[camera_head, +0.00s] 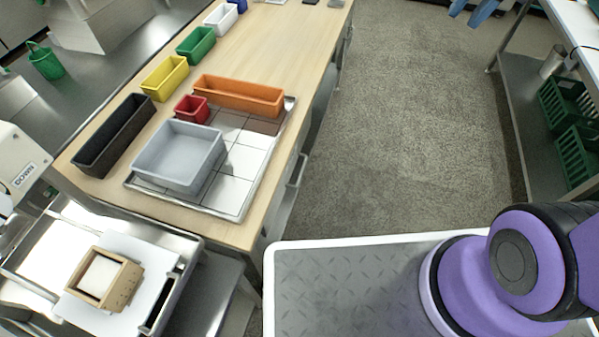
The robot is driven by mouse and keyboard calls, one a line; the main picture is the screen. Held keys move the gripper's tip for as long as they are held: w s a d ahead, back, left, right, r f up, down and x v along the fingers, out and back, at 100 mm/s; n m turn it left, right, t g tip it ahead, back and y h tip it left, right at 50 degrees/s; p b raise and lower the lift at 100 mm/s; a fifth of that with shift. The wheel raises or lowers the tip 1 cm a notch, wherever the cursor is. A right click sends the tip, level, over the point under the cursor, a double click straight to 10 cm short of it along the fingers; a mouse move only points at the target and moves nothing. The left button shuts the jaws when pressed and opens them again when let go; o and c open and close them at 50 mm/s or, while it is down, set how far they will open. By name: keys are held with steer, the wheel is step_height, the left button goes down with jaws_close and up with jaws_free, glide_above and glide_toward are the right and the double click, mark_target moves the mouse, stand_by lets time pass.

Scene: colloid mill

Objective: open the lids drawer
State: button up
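A light wood worktable (310,50) runs away from me on the left. Its right side shows grey fronts below the top, seen at a steep angle. A pale handle-like bar (298,170) stands out from the nearer part of that side. I see no open gap at these fronts, and no label reading lids can be made out, so I cannot tell which one is the lids drawer. My gripper is not in view; only purple parts of my arm show at the lower right.
On the worktable stand a grey bin (180,155), an orange tray (238,94), a small red bin (192,108) and several other coloured bins. A wooden box (104,279) lies at lower left. Grey carpet (410,130) is clear between the worktable and the right-hand shelf (540,110).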

steer(key=w+a+f+m+g+y, duration=0.3)
steer(key=w+f+m, duration=0.5)
steer(key=f, duration=0.5)
steer(key=w+a+f+m+g+y, duration=0.25)
steer(key=w+f+m, duration=0.25)
steer(key=w+f, duration=0.6)
steer(key=m+t+y, duration=0.3)
steer(key=m+y, duration=0.5)
steer(key=m, duration=1)
glide_toward(301, 171)
steer(key=a, duration=0.3)
steer(key=a+f, duration=0.1)
steer(key=a, duration=0.2)
steer(key=a+f, duration=0.1)
steer(key=a, duration=0.3)
steer(key=shift+s+f, duration=0.2)
steer(key=shift+s, duration=0.2)
steer(key=shift+d, duration=0.1)
jaws_close()
